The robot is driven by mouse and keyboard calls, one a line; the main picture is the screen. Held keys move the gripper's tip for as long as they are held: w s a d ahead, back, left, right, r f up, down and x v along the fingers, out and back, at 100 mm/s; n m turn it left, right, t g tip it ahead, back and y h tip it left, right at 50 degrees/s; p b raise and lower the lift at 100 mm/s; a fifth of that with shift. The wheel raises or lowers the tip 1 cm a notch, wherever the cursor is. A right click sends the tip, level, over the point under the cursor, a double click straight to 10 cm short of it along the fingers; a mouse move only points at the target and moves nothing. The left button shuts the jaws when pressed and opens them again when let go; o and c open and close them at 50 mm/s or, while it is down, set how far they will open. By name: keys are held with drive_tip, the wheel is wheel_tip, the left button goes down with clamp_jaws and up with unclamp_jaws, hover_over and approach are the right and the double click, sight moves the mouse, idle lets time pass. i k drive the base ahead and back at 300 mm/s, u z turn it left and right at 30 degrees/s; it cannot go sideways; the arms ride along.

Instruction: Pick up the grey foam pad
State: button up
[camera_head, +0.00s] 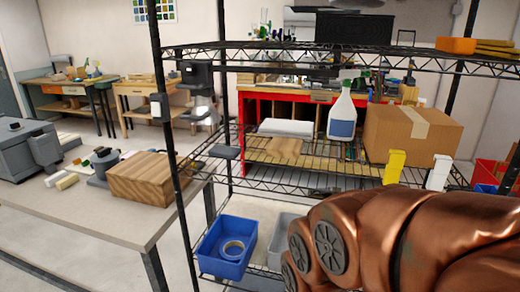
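A flat light grey or white pad (287,128) lies on the middle level of the black wire rack, behind a wooden block. A small dark grey flat piece (224,151) lies at the left front edge of the same level. I cannot tell for sure which of the two is the grey foam pad. My copper-coloured arm fills the lower right, in front of the rack. My gripper is not in view, so its state and any contact with the pad are hidden.
A spray bottle (342,112) and a cardboard box (411,135) stand right of the pad, a wooden block (285,147) in front. Rack posts and the upper shelf (350,57) bound the space. A blue bin (227,247) sits below; a worktable (100,211) stands left.

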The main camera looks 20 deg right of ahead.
sight(229, 153)
drive_tip(key=z, duration=0.05)
drive_tip(key=k, duration=0.5)
drive_tip(key=z, duration=1.25)
drive_tip(key=i, duration=1.2)
drive_tip(key=u, duration=2.65)
